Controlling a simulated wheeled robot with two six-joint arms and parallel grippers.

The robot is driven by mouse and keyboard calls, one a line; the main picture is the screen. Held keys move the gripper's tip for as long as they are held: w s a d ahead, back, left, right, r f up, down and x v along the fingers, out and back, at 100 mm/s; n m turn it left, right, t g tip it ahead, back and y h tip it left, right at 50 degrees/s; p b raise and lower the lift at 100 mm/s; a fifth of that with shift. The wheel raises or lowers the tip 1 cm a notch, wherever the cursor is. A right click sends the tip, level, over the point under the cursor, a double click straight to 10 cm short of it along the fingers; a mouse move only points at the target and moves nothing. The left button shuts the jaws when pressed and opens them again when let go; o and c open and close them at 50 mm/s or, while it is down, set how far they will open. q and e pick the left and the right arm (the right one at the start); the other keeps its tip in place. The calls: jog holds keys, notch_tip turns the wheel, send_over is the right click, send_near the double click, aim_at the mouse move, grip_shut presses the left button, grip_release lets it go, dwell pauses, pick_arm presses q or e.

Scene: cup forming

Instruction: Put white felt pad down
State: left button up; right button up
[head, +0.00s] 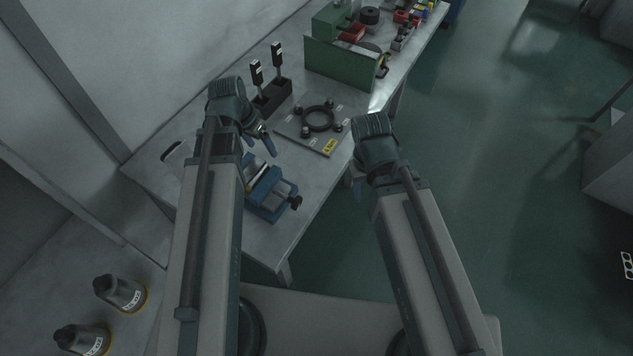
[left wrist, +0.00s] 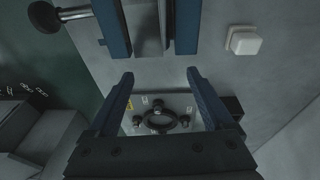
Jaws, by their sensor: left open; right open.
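A small white square piece, which looks like the white felt pad (left wrist: 243,40), lies on the grey table beside the blue vise (left wrist: 150,25) in the left wrist view. I cannot make it out in the head view, where my left arm covers that area. My left gripper (left wrist: 160,73) is open and empty, pointing down over the table between the vise and the ring fixture. It also shows in the head view (head: 263,142). The pad is apart from its fingers. My right gripper (head: 357,186) hangs off the table's right edge; its fingers are mostly hidden.
The blue vise (head: 270,195) stands near the table's front edge. A plate with a black ring (head: 318,118) lies beyond it. A black holder with two upright tools (head: 270,97) and a green machine (head: 340,68) stand further back. Open floor lies right.

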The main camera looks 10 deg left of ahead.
pick_arm(q)
jog(key=s+d+g+y, duration=0.1)
jog(key=s+d, duration=0.4)
jog(key=d, duration=0.3)
jog(key=s+d+g+y, duration=0.1)
jog(key=s+d+y, duration=0.1)
jog(key=s+d, duration=0.3)
jog(key=d, duration=0.4)
jog(key=shift+s+d+f+n, duration=0.2)
jog(key=shift+d+n, duration=0.1)
